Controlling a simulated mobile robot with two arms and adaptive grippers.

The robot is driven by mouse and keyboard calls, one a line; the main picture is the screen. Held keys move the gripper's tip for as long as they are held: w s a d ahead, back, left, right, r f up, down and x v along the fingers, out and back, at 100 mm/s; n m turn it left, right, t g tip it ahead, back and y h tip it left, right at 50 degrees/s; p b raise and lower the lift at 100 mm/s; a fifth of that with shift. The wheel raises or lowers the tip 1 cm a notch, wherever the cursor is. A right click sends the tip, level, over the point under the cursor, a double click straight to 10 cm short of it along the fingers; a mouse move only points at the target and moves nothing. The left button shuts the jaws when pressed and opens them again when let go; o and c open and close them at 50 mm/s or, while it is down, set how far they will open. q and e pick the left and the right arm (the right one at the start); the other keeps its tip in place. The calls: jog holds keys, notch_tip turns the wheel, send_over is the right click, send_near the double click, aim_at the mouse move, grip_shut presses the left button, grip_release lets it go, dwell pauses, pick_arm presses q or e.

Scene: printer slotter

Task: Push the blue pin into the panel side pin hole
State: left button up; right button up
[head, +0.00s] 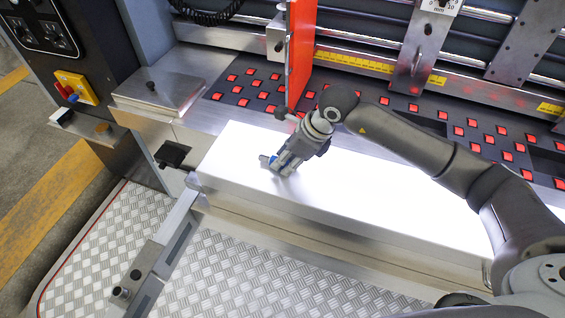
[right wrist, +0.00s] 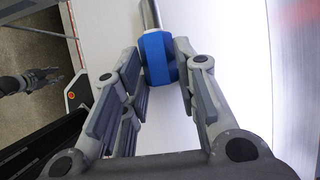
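The blue pin (right wrist: 157,58) has a blue grip and a bare metal shaft pointing away from my right gripper in the right wrist view. My right gripper (head: 271,162) is above the left end of the white bench. Its fingers (right wrist: 160,62) close on both sides of the blue grip. A small bit of blue also shows between them in the head view. I cannot make out the panel side pin hole. A dark gripper (right wrist: 38,80), apparently my left one, shows small at the left of the right wrist view; its finger opening is unclear.
The white bench (head: 330,185) is bare around the gripper. An orange-red upright plate (head: 299,50) stands behind. A control panel (head: 45,35) and a yellow button box (head: 75,88) are at upper left.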

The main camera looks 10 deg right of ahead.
jog(key=c, duration=0.3)
jog(key=shift+r, duration=0.4)
dwell(0.4)
jog(key=shift+r, duration=0.2)
jog(key=shift+r+p, duration=1.2)
jog(key=shift+r, duration=1.1)
